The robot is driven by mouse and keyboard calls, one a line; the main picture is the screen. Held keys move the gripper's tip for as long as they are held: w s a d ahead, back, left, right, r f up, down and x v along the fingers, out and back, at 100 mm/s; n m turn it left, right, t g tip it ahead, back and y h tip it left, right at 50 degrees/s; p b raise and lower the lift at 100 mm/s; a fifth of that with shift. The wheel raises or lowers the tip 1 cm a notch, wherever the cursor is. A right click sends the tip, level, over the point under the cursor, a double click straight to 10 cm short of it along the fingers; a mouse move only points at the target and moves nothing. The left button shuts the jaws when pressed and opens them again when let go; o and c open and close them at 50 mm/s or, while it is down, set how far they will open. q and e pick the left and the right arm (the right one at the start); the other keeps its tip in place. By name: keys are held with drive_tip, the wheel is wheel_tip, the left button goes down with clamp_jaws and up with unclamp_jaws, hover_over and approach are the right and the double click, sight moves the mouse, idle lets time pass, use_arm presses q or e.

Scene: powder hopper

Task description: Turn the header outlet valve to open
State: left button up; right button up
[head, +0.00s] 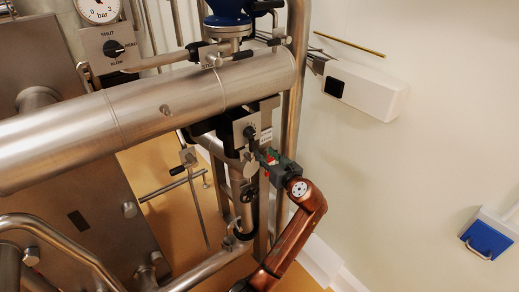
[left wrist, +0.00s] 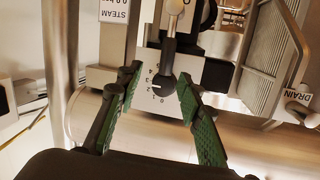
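A small valve with a black knob (head: 249,131) sits on a light plate below the thick steel header pipe (head: 165,103). In the left wrist view the knob (left wrist: 164,86) is seen near, on a plate numbered from 0 upward, with a stem behind it. I cannot read a label that names it as the header outlet valve. My left gripper (head: 266,158) is just below and right of this plate in the head view. Its green fingers (left wrist: 158,82) are apart, one either side of the knob, with gaps showing. My right gripper is not in view.
A selector marked SHUT (head: 114,48) and a pressure gauge (head: 100,8) are at upper left. Vertical pipes stand close to my gripper. A white wall box (head: 368,92) is to the right. A DRAIN label (left wrist: 298,97) shows in the wrist view. The wall at right is mostly clear.

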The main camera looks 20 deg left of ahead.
use_arm(q)
drive_tip(key=v, duration=0.3)
drive_tip(key=shift+s+d, duration=0.2)
drive_tip(key=shift+s, duration=0.05)
idle(0.5)
